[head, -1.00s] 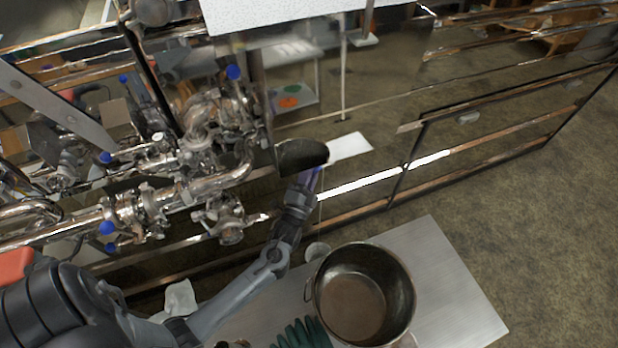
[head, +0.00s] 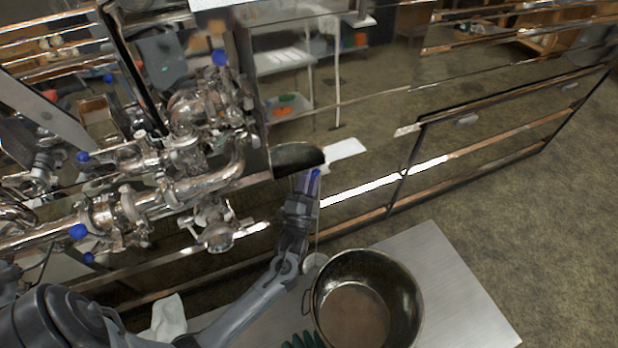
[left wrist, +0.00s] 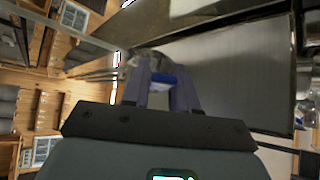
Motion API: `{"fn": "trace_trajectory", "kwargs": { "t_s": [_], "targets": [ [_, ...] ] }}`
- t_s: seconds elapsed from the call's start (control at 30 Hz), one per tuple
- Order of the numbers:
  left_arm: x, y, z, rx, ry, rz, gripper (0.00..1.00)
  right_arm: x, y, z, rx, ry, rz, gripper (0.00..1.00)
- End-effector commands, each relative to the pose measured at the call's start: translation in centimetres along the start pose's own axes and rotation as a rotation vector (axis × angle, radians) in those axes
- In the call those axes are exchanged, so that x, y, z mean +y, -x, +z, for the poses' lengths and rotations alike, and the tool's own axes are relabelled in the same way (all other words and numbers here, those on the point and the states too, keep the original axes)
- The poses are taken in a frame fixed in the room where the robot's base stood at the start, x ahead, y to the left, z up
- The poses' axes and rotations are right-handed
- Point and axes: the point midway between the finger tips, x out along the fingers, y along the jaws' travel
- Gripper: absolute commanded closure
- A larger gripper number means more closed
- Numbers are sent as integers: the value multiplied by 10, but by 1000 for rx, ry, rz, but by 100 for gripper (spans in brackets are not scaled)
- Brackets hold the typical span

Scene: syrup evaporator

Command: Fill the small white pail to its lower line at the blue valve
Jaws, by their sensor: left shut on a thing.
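My left gripper (head: 310,182) is shut on the blue valve handle (head: 316,173) at the lower edge of the shiny evaporator side. The blue handle also shows between the fingers in the left wrist view (left wrist: 160,82). A thin pale vertical line runs down from beside the gripper; I cannot tell for sure whether it is a stream of syrup. Below it a small whitish pail (head: 314,264) stands on the metal table, partly hidden by my left arm and the pot. Its lower line and fill level cannot be made out. My right gripper is not in view.
A large metal pot (head: 400,285) with brown content stands close right of the pail. The metal table (head: 450,285) is clear to its right. Pipes with other blue handles (head: 219,58) are at left. A white crumpled thing (head: 168,318) and green coils (head: 302,341) lie near the front.

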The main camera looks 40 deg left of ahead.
Motion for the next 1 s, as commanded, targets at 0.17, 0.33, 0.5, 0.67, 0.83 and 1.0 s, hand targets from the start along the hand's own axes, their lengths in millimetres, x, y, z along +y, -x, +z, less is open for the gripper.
{"fn": "trace_trajectory", "kwargs": {
  "t_s": [0.17,0.33,0.5,0.67,0.83,1.0],
  "targets": [
    [0,0,0,-1,-1,1,51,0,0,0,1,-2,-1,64],
    [0,0,0,0,-1,1,51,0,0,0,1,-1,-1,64],
    [0,3,0,0,-1,1,51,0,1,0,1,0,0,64],
    [0,18,0,-1,-1,3,51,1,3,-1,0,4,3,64],
    [1,46,0,-1,-2,5,51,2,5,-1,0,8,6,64],
    [1,75,0,-2,-1,4,51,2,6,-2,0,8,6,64]
  ]
}}
